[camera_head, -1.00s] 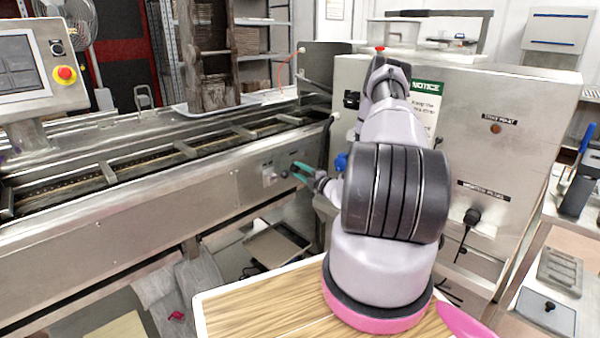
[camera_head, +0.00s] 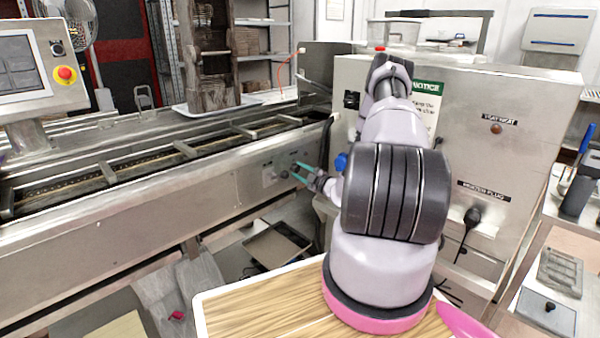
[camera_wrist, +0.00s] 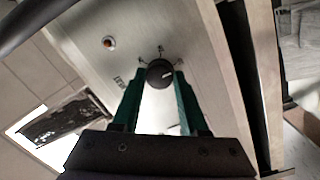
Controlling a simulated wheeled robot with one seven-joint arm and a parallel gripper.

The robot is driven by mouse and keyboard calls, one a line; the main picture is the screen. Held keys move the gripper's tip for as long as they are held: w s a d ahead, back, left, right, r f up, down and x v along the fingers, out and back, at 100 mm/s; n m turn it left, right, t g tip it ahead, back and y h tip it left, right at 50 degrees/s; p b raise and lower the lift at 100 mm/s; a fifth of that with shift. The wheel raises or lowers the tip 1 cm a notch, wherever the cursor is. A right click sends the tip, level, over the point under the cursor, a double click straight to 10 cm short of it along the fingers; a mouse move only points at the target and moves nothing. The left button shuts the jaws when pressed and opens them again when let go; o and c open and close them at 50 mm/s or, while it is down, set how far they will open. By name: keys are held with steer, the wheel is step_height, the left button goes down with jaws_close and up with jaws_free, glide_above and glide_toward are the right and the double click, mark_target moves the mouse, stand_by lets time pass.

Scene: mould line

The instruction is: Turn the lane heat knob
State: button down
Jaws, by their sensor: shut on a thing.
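The lane heat knob (camera_wrist: 160,73) is a round black knob with a short white pointer line, on a bare metal panel in the wrist view. Its pointer aims to the right in that picture. Tick marks and small lettering, too small to read, surround it. My gripper (camera_wrist: 160,75) has green fingers, one on each side of the knob, and is shut on it. In the head view my gripper (camera_head: 297,172) is at the side panel of the conveyor, where the knob (camera_head: 284,174) is a small dark spot.
The long metal conveyor (camera_head: 150,205) runs left. A steel cabinet (camera_head: 530,125) with a notice sign stands right of the gripper. A tray (camera_head: 277,243) lies low beneath the panel.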

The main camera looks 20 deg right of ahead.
steer(key=shift+s+f, duration=0.1)
steer(key=shift+c, duration=2.2)
jaws_free()
steer(key=v, duration=1)
steer(key=shift+s, duration=0.35)
steer(key=shift+d, duration=0.1)
